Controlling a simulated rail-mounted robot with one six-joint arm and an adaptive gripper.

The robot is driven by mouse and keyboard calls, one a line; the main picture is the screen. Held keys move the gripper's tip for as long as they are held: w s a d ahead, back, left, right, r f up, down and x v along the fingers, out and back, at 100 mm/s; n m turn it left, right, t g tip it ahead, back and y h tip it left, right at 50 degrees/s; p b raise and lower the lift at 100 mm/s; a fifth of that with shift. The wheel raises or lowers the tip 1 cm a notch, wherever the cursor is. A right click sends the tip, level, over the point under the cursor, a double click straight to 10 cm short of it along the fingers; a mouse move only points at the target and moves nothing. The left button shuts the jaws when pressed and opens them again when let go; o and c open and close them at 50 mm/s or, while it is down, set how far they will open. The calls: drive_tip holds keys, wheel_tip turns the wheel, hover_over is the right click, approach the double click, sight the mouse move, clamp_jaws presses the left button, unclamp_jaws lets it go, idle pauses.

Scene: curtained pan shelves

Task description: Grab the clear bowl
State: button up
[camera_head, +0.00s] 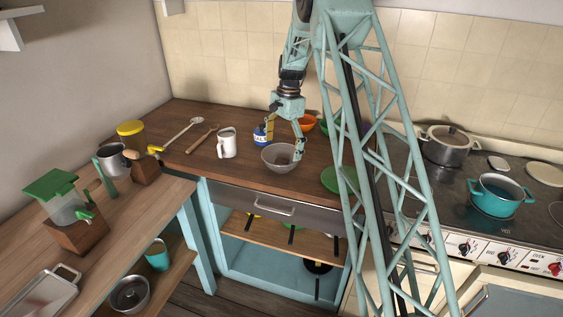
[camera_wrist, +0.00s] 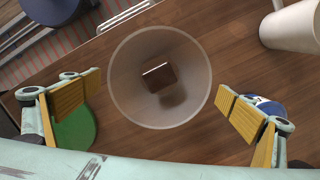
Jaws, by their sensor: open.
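The clear bowl (camera_head: 272,161) stands upright on the brown wooden counter, behind the drawer front. In the wrist view the clear bowl (camera_wrist: 118,85) is a round, see-through rim centred between my fingers, with a small brown square showing in or through its bottom; I cannot tell which. My gripper (camera_head: 285,141) points down over the bowl. In the wrist view my gripper (camera_wrist: 158,105) is open and empty, with one yellow-padded finger out to each side of the bowl. A gap shows between each finger and the rim. The fingers' height against the rim is hard to judge.
A white mug (camera_head: 227,143) stands left of the bowl. A blue jar (camera_head: 260,136) is close behind it, partly hidden by a finger. Orange (camera_head: 305,122) and green dishes lie behind; a green plate (camera_head: 333,180) lies to the right. The counter just left of the bowl is clear.

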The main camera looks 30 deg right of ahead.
sight(281, 159)
idle(0.3)
drive_tip(key=shift+a+f, duration=0.15)
drive_tip(key=shift+f, duration=2.45)
drive_tip(key=shift+c, duration=0.2)
drive_tip(key=c, duration=0.7)
drive_tip(key=shift+r, duration=0.1)
drive_tip(key=shift+r, duration=1.55)
drive_tip(key=shift+s+r, duration=0.15)
drive_tip(key=shift+s, duration=0.05)
drive_tip(key=s+d, duration=0.1)
drive_tip(key=s, duration=0.4)
drive_tip(key=s+d+r, duration=0.1)
drive_tip(key=s+d, duration=0.1)
drive_tip(key=s, duration=0.3)
drive_tip(key=s+d+b, duration=0.1)
drive_tip(key=s+d, duration=0.1)
drive_tip(key=s, duration=0.3)
drive_tip(key=shift+r, duration=0.25)
